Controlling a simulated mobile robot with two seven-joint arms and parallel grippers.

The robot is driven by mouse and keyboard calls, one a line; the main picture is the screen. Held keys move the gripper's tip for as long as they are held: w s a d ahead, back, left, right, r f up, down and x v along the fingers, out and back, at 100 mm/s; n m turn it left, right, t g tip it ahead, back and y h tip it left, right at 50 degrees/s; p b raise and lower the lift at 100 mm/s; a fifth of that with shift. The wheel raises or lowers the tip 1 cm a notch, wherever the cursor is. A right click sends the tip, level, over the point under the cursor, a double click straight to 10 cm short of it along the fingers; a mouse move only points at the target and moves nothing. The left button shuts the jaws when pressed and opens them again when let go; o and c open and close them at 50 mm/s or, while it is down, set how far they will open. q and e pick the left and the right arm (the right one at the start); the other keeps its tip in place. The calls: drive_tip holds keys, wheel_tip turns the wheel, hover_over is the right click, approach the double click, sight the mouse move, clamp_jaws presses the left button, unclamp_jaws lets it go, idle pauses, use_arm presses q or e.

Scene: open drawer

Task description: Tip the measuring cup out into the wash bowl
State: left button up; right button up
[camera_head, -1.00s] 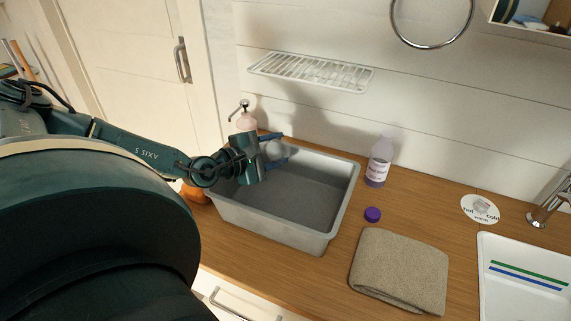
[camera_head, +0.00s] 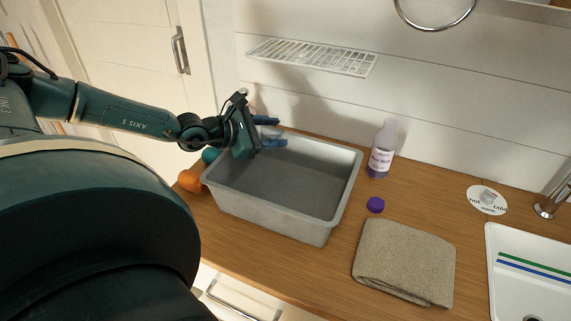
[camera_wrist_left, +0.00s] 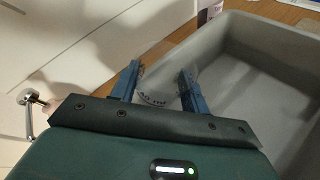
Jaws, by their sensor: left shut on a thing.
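The grey wash bowl (camera_head: 265,218) stands on the wooden counter, and its wall and inside also show in the left wrist view (camera_wrist_left: 268,72). My left gripper (camera_head: 278,131) is above the bowl's back left edge. In the left wrist view, my left gripper (camera_wrist_left: 160,72) is shut on the clear measuring cup (camera_wrist_left: 153,99), which has dark markings. The cup is see-through and faint, so its tilt and contents cannot be told. In the head view the cup is mostly lost between the fingers. My right gripper is not in view.
A wall rack (camera_head: 312,57) hangs behind. An orange object (camera_head: 190,180) is at the bowl's left. A white sink (camera_head: 525,285) is far right.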

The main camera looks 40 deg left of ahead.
sight(268, 128)
use_arm(q)
drive_tip(key=shift+a+r, duration=0.15)
drive_tip(key=shift+w+a+r+n+p, duration=0.15)
drive_tip(key=shift+n+p, duration=0.15)
drive_tip(key=shift+p, duration=0.3)
drive_tip(key=shift+a, duration=0.1)
drive_tip(key=shift+w+a+r+n+g+h, duration=0.1)
drive_tip(key=shift+a+n+g+h, duration=0.15)
drive_tip(key=shift+n+g+h, duration=0.15)
drive_tip(key=shift+a+b, duration=0.15)
drive_tip(key=shift+b, duration=0.35)
drive_tip(key=shift+w+h+b, duration=0.15)
drive_tip(key=shift+h+b, duration=0.15)
drive_tip(key=shift+w+a+r+n+b, duration=0.15)
drive_tip(key=shift+a+r+n+b, duration=0.25)
drive_tip(key=shift+n, duration=0.3)
drive_tip(key=shift+w+a+r+n+h, duration=0.15)
drive_tip(key=shift+r+n+h, duration=0.15)
drive_tip(key=shift+h, duration=0.1)
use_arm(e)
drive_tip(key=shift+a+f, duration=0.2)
